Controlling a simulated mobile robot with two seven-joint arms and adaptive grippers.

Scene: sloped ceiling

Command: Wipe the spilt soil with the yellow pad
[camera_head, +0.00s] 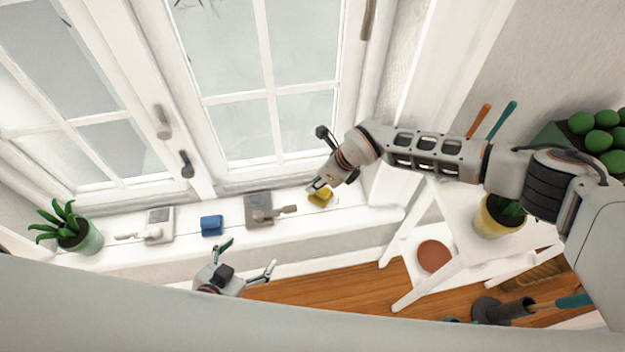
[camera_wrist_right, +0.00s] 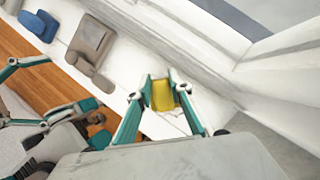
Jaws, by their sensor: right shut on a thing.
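The yellow pad (camera_head: 320,196) is at the right end of the white window sill. My right gripper (camera_head: 322,186) is shut on it. In the right wrist view the yellow pad (camera_wrist_right: 162,95) sits between the two teal fingers of my right gripper (camera_wrist_right: 163,90), just over or on the sill; I cannot tell whether it touches. Spilt soil cannot be made out clearly in either view. My left gripper (camera_head: 248,258) is open and empty, in front of the sill over the floor.
On the sill (camera_head: 110,248) stand a potted succulent (camera_head: 80,236), a light grey fitting (camera_head: 158,226), a blue pad (camera_head: 211,226) and a darker grey fitting (camera_head: 259,210). A white shelf stand (camera_head: 470,240) with a yellow pot (camera_head: 495,220) is at the right. Window handles project above the sill.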

